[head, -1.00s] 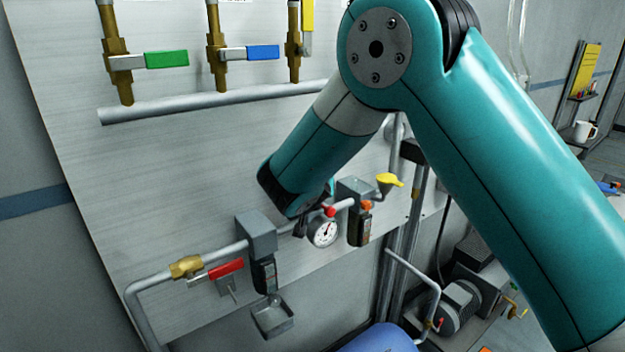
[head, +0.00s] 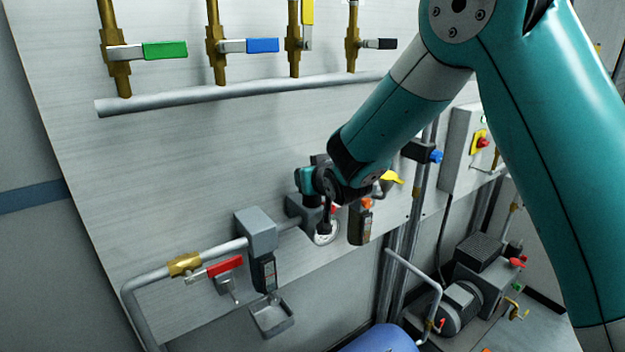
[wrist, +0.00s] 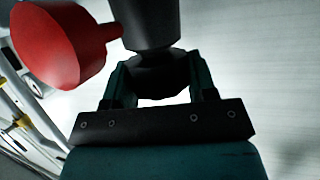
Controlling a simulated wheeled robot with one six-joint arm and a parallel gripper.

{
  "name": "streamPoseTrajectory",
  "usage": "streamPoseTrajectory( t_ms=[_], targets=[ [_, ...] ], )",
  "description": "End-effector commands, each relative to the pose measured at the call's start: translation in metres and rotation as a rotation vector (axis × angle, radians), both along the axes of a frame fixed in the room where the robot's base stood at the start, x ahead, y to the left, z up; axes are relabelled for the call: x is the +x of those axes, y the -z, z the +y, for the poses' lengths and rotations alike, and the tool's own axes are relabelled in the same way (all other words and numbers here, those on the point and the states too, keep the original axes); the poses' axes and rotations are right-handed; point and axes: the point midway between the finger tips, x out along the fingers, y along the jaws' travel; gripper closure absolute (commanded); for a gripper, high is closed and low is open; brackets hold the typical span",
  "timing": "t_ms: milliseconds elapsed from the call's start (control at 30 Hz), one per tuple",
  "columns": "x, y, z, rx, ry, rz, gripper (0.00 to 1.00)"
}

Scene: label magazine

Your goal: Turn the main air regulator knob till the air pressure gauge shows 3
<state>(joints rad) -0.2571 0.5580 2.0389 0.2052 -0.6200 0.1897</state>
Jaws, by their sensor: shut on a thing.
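My gripper (wrist: 157,92) is shut on a black faceted knob (wrist: 152,72), seen between its teal fingers in the wrist view. I take this for the main air regulator knob; a dark cylindrical body (wrist: 150,22) adjoins it. In the head view my gripper (head: 312,186) is at the pipe, just above the round white gauge (head: 326,239). A dark part covers much of the gauge's dial, so its needle and reading cannot be made out. The knob is mostly hidden behind my wrist there.
A large red knob (wrist: 58,45) is close on the left in the wrist view. A red-handled valve (head: 225,267) and grey filter unit (head: 257,232) are left of the gauge. A unit with an orange top (head: 360,222) is close on its right. Coloured valve levers are above.

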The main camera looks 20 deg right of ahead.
Motion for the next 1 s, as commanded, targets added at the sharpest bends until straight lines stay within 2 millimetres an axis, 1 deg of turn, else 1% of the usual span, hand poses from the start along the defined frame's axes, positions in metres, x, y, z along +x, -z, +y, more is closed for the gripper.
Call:
streamPoseTrajectory(
  t_ms=[33,100,500,800,1000],
  targets=[
    [0.0005,0.0010,-0.0046,0.003,-0.034,-0.002,0.72],
    [0.0008,0.0022,-0.0056,0.003,-0.098,-0.002,0.72],
    [0.0016,0.0079,-0.0055,-0.003,-0.481,-0.002,0.72],
    [0.0016,0.0048,-0.0040,-0.006,-0.766,0.000,0.72],
    [0.0015,0.0025,-0.0032,-0.005,-0.924,0.004,0.72]
  ],
)
